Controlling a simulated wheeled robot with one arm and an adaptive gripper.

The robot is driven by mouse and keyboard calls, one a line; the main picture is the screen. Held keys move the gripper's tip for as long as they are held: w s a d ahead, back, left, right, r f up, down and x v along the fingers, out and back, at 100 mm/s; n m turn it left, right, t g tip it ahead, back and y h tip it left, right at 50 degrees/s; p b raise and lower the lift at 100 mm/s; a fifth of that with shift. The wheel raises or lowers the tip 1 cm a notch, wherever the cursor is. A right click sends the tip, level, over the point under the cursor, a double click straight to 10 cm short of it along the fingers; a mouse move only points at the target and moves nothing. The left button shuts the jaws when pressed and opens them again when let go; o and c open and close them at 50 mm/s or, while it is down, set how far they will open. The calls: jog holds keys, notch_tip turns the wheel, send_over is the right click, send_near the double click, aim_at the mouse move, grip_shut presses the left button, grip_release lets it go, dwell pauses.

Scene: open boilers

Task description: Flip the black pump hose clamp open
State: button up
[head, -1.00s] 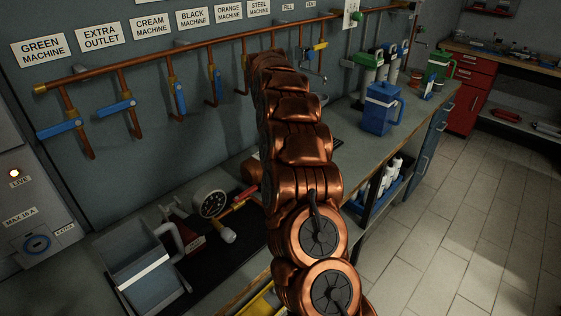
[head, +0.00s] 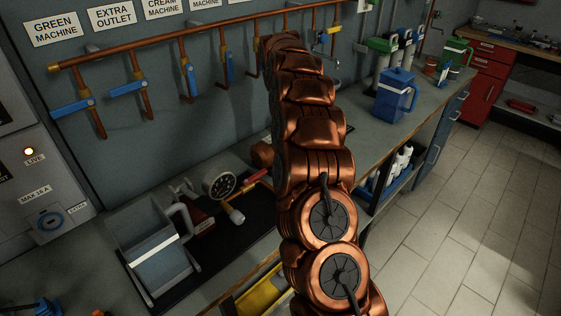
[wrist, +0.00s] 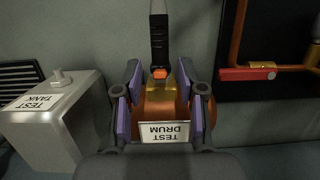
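In the wrist view my gripper (wrist: 160,100) is open. Its two fingers with purple pads stand on either side of a copper-coloured drum (wrist: 182,108) with an upside-down "TEST DRUM" label. A ribbed black piece (wrist: 158,35) with an orange end comes down from the top between the fingers, at the drum's upper edge. I cannot tell whether this is the black hose clamp, or whether the fingers touch the drum. In the head view my copper arm hides the gripper, and I cannot make out the clamp there.
A grey "TEST TANK" (wrist: 55,118) stands left of the gripper in the wrist view. A red-handled pipe (wrist: 250,73) lies over a black tray at right. The head view shows a grey jug (head: 155,255), a gauge (head: 220,183), wall valves and a blue jug (head: 396,95).

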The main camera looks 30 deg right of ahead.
jog(key=shift+s, duration=0.15)
jog(key=shift+s+f+t+y+b, duration=0.15)
jog(key=shift+s+t+b, duration=0.1)
jog(key=shift+t, duration=0.55)
jog(key=shift+s+r+t+y+b, duration=0.1)
jog(key=shift+s+t+y+b, duration=0.1)
jog(key=shift+t, duration=0.6)
jog(key=shift+s+d+f+t+y+p, duration=0.15)
jog(key=shift+s+f+t+y+p, duration=0.1)
jog(key=shift+t, duration=0.65)
jog(key=shift+s+d+f+t+y+p, duration=0.15)
jog(key=shift+s+t, duration=0.1)
jog(key=shift+t, duration=0.65)
jog(key=shift+r, duration=0.1)
jog(key=a+b+v, duration=0.1)
jog(key=b+v, duration=0.1)
jog(key=v, duration=0.6)
jog(key=s+a+r+g+p, duration=0.2)
jog(key=s+a+r+g, duration=0.1)
jog(key=s+a, duration=1.3)
jog(key=shift+s+a, duration=0.4)
jog(key=shift+a, duration=2.25)
